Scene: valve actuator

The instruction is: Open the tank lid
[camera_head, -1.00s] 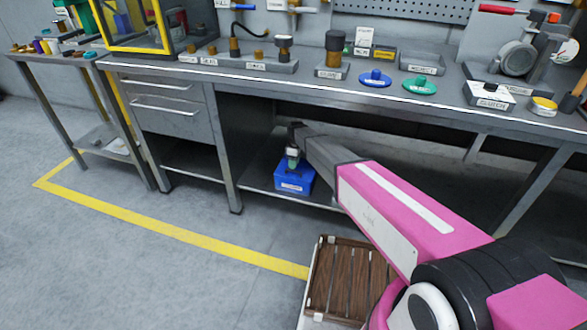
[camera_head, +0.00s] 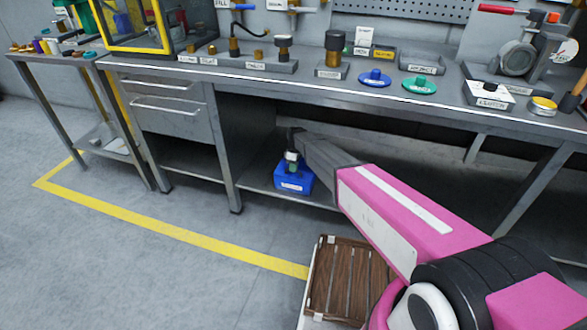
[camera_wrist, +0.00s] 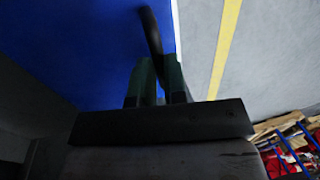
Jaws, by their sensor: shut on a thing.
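The blue tank (camera_head: 294,182) sits on the low shelf under the workbench in the head view. My gripper (camera_head: 292,160) reaches down onto its top from my pink and grey arm. In the wrist view a broad blue surface of the tank (camera_wrist: 85,45) fills the upper left. A thin curved black handle (camera_wrist: 150,30) rises from it and passes between the two dark green fingers of my gripper (camera_wrist: 158,75). The fingers are shut on this handle. The lid's seam and hinge cannot be made out, so I cannot tell whether the lid has lifted.
The workbench top (camera_head: 300,84) hangs over the shelf, close above my forearm. A drawer cabinet (camera_head: 165,105) stands left of the tank. A slatted wooden crate (camera_head: 345,280) is at the lower middle. The floor at left, with a yellow line (camera_head: 180,236), is clear.

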